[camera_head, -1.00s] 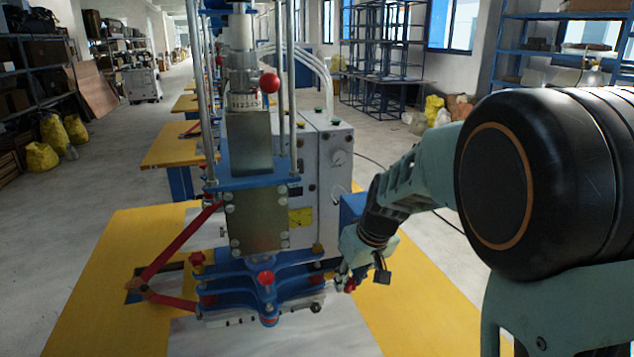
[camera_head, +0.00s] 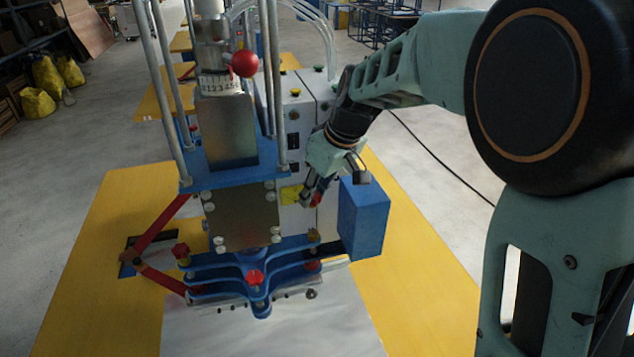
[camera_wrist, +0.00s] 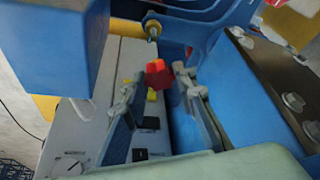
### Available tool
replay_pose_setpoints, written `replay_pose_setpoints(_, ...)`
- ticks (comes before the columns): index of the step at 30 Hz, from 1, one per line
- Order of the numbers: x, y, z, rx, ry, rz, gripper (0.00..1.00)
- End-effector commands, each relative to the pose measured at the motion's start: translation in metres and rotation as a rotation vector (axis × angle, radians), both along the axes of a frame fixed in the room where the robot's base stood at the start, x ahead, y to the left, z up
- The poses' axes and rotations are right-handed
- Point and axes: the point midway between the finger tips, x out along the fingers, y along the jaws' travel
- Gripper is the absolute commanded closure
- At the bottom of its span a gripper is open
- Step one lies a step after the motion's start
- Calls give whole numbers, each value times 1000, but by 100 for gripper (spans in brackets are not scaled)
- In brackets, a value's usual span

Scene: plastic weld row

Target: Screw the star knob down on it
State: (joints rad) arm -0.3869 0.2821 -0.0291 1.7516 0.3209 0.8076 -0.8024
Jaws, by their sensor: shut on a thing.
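My gripper (camera_head: 311,199) is shut on a red star knob (camera_head: 317,199), held in the air above the right end of the blue clamp plates (camera_head: 215,284). The wrist view shows the knob (camera_wrist: 158,73) between the two fingertips. A metal stud (camera_wrist: 152,29) stands beyond the knob in that view, apart from it. The knob's underside is hidden.
A blue box (camera_head: 363,217) stands close to the right of my gripper. The white control cabinet (camera_head: 292,150) and the press column (camera_head: 240,215) are close at the left. The yellow table (camera_head: 420,270) is clear at the right.

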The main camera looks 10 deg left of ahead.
Motion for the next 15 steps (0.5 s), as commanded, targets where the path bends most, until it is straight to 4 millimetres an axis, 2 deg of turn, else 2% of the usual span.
replay_pose_setpoints(8,0,0,-12,1,1,-1,91)
replay_pose_setpoints(15,0,0,-34,0,0,-1,91)
